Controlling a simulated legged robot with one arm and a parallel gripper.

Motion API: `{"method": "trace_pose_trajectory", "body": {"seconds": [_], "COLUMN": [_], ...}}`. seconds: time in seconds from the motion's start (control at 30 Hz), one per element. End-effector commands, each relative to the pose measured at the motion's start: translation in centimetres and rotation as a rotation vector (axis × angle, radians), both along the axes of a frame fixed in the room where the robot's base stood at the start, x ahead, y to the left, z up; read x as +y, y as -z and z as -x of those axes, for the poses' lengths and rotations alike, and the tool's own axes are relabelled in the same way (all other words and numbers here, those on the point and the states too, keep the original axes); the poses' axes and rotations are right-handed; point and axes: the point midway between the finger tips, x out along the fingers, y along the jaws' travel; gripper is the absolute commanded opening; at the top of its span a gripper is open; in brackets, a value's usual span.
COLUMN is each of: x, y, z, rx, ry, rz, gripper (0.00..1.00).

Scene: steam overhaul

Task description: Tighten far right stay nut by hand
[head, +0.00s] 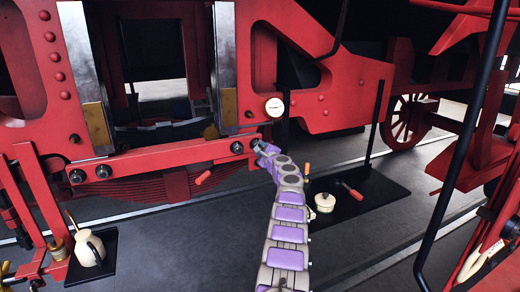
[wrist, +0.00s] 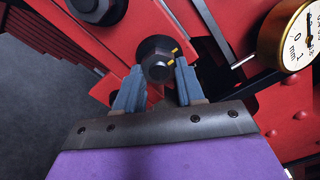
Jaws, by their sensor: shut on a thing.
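The red stay (head: 165,158) runs across the front of the frame, with dark nuts at both ends. The far right stay nut (wrist: 157,56) is dark, with two yellow marks on its right side. My gripper (head: 259,147) is at the stay's right end. In the wrist view the two grey fingers of my gripper (wrist: 156,82) stand on either side of this nut, shut on it. In the head view my gripper mostly hides it. The neighbouring nut (head: 237,147) sits just left; a large dark nut also shows at the wrist view's top left (wrist: 92,8).
A dial gauge (head: 274,108) is close by, up and right of my gripper; it is also at the wrist view's right (wrist: 298,36). A black mat (head: 385,195) with a white pot (head: 324,202) and a red-handled tool (head: 351,189) lies right. A cream jug (head: 90,249) stands lower left.

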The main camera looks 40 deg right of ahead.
Motion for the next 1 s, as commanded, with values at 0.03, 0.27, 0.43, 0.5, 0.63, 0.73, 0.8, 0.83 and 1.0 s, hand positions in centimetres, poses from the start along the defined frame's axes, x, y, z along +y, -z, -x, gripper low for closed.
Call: {"method": "trace_pose_trajectory", "body": {"seconds": [0.03, 0.27, 0.43, 0.5, 0.63, 0.73, 0.8, 0.83, 1.0], "x": [-0.42, -0.38, -0.34, -0.34, -0.24, -0.14, -0.03, 0.02, 0.21], "y": [0.73, 0.81, 0.84, 0.83, 0.61, 0.44, 0.31, 0.27, 0.1], "z": [0.22, 0.17, 0.14, 0.13, 0.1, 0.07, 0.05, 0.04, 0.03], "rx": [0.008, 0.007, 0.008, 0.008, 0.005, 0.003, 0.002, 0.002, 0.0], "ry": [0.007, 0.006, 0.005, 0.005, 0.004, 0.002, 0.002, 0.001, 0.0], "rz": [-0.009, -0.016, -0.015, -0.015, -0.014, -0.013, -0.012, -0.011, -0.009], "gripper": [0.08, 0.08, 0.08, 0.43, 0.55, 0.64, 0.64, 0.64, 0.64]}}
